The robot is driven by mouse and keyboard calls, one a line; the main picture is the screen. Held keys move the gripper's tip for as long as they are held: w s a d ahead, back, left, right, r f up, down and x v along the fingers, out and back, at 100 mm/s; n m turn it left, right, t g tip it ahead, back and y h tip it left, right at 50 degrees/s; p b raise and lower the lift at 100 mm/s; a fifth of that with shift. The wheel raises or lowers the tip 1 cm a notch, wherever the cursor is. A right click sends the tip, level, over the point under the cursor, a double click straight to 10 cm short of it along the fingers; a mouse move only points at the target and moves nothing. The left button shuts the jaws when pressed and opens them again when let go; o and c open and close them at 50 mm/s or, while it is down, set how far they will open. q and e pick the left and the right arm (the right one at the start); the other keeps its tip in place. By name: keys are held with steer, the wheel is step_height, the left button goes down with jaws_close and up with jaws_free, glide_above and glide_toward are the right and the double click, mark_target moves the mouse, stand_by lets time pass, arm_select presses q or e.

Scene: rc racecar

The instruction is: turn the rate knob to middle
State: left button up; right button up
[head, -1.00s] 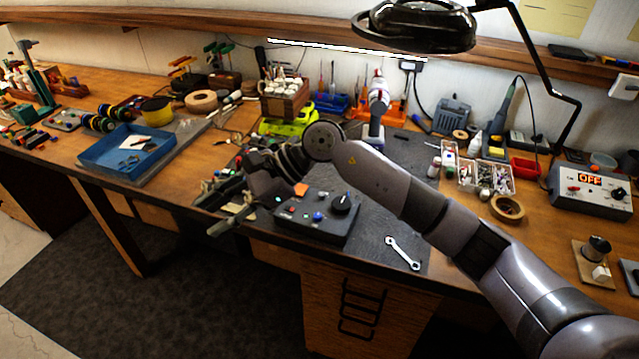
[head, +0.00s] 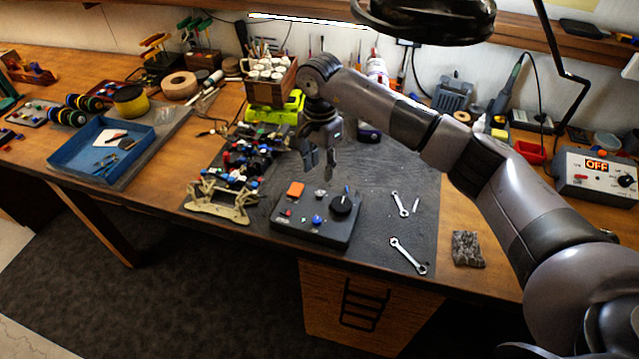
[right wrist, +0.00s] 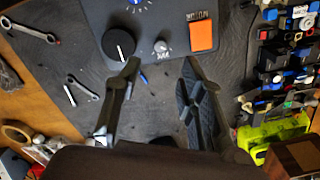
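A dark control box (head: 330,236) lies on the grey mat near the bench's front edge. It carries a large black knob (head: 342,204), a blue knob (head: 317,220), a small grey knob (head: 320,193) and an orange square (head: 296,189). In the right wrist view the black knob (right wrist: 118,44), grey knob (right wrist: 161,46) and orange square (right wrist: 203,37) show beyond the fingertips. I cannot read which knob is labelled rate. My right gripper (head: 321,171) is open and empty, pointing down just behind the box, apart from the knobs. My left gripper is not in view.
Two wrenches (head: 408,256) (head: 400,204) lie right of the box. A beige frame part (head: 220,201) and several small car parts (head: 245,155) lie left. A lime-green body (head: 275,110) stands behind. A magnifier lamp (head: 425,18) hangs above.

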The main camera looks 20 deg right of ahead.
mark_target(320, 194)
step_height(320, 194, down, 5)
steer(key=shift+f+p, duration=0.2)
steer(key=shift+p, duration=0.65)
step_height(320, 194, down, 3)
steer(key=shift+f+p, duration=0.15)
steer(key=shift+p, duration=0.2)
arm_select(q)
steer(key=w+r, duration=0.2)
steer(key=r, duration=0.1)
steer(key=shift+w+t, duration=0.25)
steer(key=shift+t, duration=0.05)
arm_select(e)
steer(key=shift+c, duration=0.5)
steer(key=c, duration=0.5)
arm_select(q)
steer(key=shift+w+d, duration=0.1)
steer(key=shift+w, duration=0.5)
arm_select(e)
jaws_close()
